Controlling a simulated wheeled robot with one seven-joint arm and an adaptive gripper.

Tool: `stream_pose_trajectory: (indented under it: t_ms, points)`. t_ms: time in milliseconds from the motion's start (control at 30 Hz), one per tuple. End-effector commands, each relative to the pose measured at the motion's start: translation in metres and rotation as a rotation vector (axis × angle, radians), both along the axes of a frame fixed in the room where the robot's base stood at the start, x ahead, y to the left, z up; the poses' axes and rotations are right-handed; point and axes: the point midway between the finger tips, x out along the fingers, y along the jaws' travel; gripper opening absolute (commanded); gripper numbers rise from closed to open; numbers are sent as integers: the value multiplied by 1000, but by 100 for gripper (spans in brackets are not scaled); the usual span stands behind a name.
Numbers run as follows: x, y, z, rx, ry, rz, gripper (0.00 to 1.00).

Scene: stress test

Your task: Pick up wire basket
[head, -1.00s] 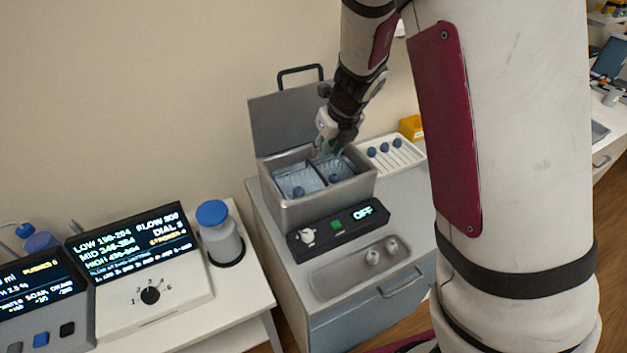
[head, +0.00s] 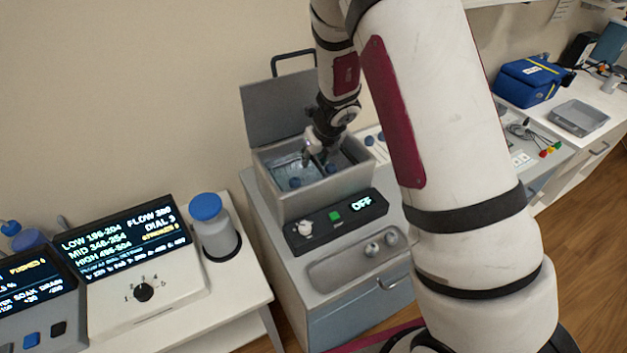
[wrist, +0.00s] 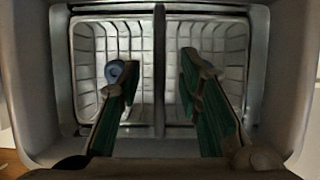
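A pale wire basket (wrist: 86,62) sits inside a grey metal bath (head: 318,196) with its lid raised. In the wrist view a dark upright divider bar runs down the middle, with mesh on both sides; I cannot tell whether this is one basket or two. A round blue-grey item (wrist: 115,70) lies in the left half, partly behind a finger. My gripper (wrist: 160,72) is open, with its green-padded fingers on either side of the bar and apart from it. In the head view my gripper (head: 318,152) is over the bath opening and hides part of the basket.
The raised lid (head: 280,108) stands behind the bath. A control panel reading OFF (head: 340,222) and a tray with small knobs (head: 355,258) lie in front. A blue-capped bottle (head: 212,228) stands on the left table. A blue bag (head: 530,82) is at far right.

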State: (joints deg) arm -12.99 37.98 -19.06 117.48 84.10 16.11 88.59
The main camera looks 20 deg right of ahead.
Motion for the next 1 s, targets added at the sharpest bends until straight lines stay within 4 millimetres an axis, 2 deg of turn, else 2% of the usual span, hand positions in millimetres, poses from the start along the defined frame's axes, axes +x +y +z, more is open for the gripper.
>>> stream_pose_trajectory:
  t_ms: [200, 1000]
  points:
    - [6, 1, -13, 0, 0, 0, 32]
    - [6, 2, -18, 1, 0, 0, 32]
